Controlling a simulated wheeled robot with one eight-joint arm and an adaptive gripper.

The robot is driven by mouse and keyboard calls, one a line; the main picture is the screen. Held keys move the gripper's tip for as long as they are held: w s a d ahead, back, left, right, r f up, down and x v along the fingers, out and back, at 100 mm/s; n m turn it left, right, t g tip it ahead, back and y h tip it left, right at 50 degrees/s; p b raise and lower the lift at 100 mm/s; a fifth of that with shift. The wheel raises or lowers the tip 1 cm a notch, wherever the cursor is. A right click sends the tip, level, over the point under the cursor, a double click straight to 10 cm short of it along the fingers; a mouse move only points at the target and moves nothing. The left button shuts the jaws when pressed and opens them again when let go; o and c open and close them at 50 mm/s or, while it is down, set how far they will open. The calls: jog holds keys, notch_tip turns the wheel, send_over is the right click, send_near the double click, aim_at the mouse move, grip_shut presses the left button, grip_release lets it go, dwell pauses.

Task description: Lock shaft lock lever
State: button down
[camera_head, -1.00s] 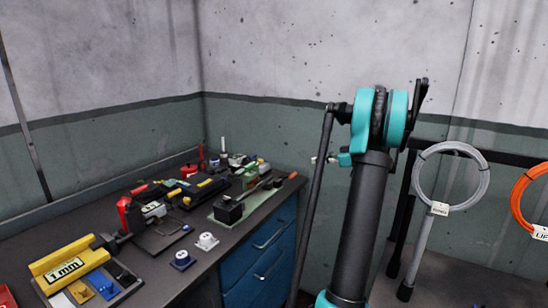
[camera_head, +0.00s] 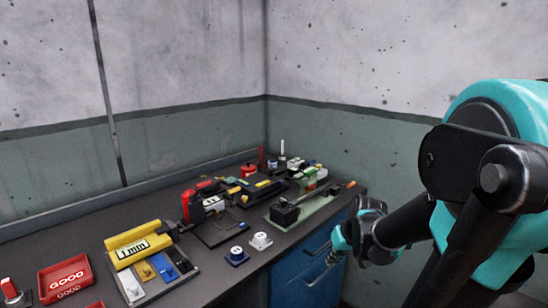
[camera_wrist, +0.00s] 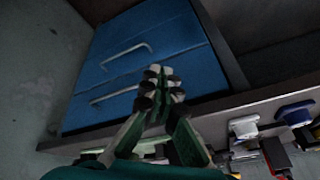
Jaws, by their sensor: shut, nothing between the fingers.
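My gripper (camera_head: 322,270) is beside the bench's front right, near the blue drawers. In the wrist view my gripper (camera_wrist: 160,80) has its fingertips together with nothing between them. On the bench, a dark tool with a red handle (camera_head: 190,206) stands left of a dark device with yellow parts (camera_head: 257,188). A green plate with a black block and a long bar (camera_head: 290,213) lies near the right edge. I cannot tell which part is the shaft lock lever. My gripper is apart from these things.
The dark bench (camera_head: 215,277) runs along the wall. A yellow "1 mm" holder (camera_head: 133,247), red "GOOD" tray (camera_head: 65,280), blue piece (camera_head: 237,255) and white piece (camera_head: 261,241) occupy its front. Blue drawers (camera_head: 290,285) with handles are below.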

jog(key=s+d+f+m+h, duration=0.15)
jog(key=s+f, duration=0.25)
jog(key=s, duration=0.4)
notch_tip(320, 180, up, 27)
jog(key=m+h, duration=0.2)
jog(key=m, duration=0.7)
send_over(353, 183)
jog(key=s, duration=0.5)
jog(key=shift+g, duration=0.3)
jog(key=x, duration=0.4)
jog(key=a+x, duration=0.1)
jog(key=x, duration=0.7)
jog(key=shift+w+a+f, duration=0.1)
jog(key=shift+a+f, duration=0.25)
jog(key=shift+f, duration=0.1)
jog(key=shift+w+a+f, duration=0.1)
jog(key=shift+f, duration=0.35)
